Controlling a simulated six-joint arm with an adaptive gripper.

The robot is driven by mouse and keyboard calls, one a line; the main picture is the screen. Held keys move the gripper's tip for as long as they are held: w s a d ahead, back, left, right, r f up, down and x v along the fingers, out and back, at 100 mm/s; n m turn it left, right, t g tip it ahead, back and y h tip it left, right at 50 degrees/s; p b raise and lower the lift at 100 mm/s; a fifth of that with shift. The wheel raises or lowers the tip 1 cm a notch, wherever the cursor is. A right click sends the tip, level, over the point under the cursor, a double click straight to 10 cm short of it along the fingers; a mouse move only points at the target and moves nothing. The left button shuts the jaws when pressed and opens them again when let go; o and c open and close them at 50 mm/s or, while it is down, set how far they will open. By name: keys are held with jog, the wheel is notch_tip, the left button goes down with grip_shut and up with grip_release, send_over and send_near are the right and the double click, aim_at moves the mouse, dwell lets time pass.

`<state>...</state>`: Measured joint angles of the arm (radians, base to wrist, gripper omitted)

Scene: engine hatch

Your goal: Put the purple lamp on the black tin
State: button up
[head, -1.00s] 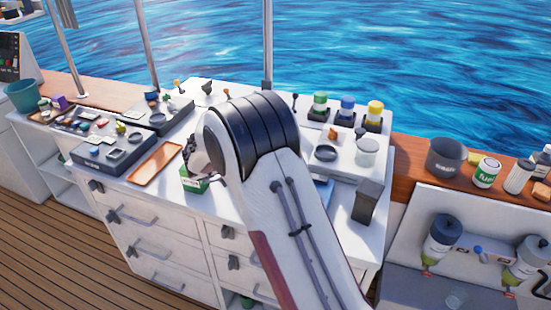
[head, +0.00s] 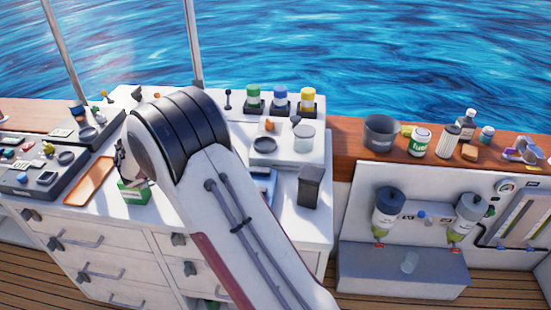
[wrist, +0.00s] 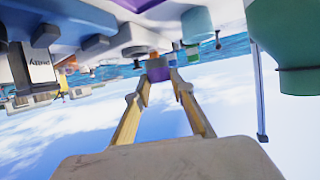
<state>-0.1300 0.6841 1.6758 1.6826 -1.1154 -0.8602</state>
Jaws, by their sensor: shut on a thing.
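In the head view my arm's upper links fill the middle and hide the gripper and the lamp. A black upright box-shaped container (head: 311,187) stands at the right front of the white counter; it may be the black tin, but I cannot tell for sure.
An orange tray (head: 91,181) and a green box (head: 134,191) lie left of my arm. A dark grey pot (head: 381,133) and several bottles stand on the wooden ledge at right. In the wrist view a teal bucket (wrist: 290,45) is close at right.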

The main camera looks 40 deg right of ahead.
jog(key=s+d+r+m+g, duration=0.25)
jog(key=s+d+r, duration=0.2)
jog(key=d, duration=0.25)
jog(key=s+d+r+m+g, duration=0.2)
jog(key=s+d+r+g, duration=0.15)
jog(key=s+d, duration=0.25)
jog(key=s+d+r+m+g, duration=0.1)
jog(key=s+r+m+g, duration=0.2)
jog(key=s, duration=0.9)
jog(key=shift+s+d+r+m+g, duration=0.15)
jog(key=shift+s+d+m+g, duration=0.15)
jog(key=shift+m+g, duration=0.45)
jog(key=shift+w, duration=0.1)
send_over(306, 173)
jog(key=shift+f, duration=3.1)
jog(key=shift+f, duration=1.9)
